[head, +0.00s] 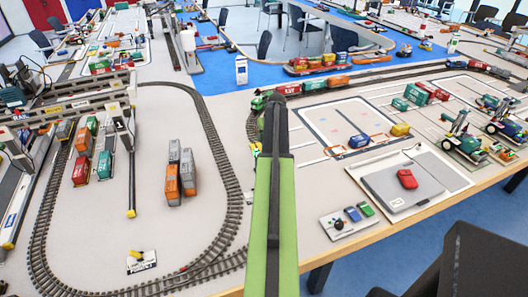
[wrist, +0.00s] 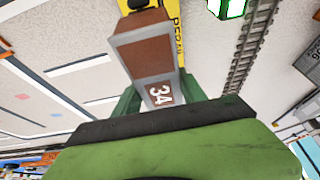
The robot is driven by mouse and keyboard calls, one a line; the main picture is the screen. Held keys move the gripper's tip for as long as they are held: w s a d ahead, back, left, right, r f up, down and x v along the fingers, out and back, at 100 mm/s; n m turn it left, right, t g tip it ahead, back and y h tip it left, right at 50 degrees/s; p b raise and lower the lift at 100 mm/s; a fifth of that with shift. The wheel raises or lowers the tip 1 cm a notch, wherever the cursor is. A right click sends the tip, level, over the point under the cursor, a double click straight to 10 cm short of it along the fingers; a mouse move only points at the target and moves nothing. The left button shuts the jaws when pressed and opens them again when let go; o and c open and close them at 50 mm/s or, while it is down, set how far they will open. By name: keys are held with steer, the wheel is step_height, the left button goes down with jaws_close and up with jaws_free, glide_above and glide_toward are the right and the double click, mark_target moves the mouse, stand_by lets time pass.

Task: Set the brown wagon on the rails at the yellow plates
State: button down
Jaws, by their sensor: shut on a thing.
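In the head view, my green arm hides my gripper and the wagon. A small yellow piece (head: 256,148) shows just left of my arm, near the rails (head: 240,172).
A green locomotive (head: 261,101) stands beyond my arm. Orange and grey wagons (head: 181,172) stand inside the track loop. A gantry crane (head: 75,108) spans the left. A grey pad with a red car (head: 407,179) lies at right. The table inside the loop is mostly clear.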

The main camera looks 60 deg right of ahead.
steer(key=shift+w+a+f, duration=0.25)
steer(key=shift+w, duration=0.2)
step_height(320, 180, down, 4)
steer(key=b, duration=0.4)
steer(key=shift+f, duration=0.25)
steer(key=c, duration=0.7)
jaws_free()
steer(key=shift+r, duration=0.15)
steer(key=shift+o, duration=0.2)
steer(key=shift+r, duration=0.35)
steer(key=p+v, duration=1.1)
steer(key=v, duration=0.1)
steer(key=shift+f, duration=0.1)
steer(key=shift+s+f, duration=0.1)
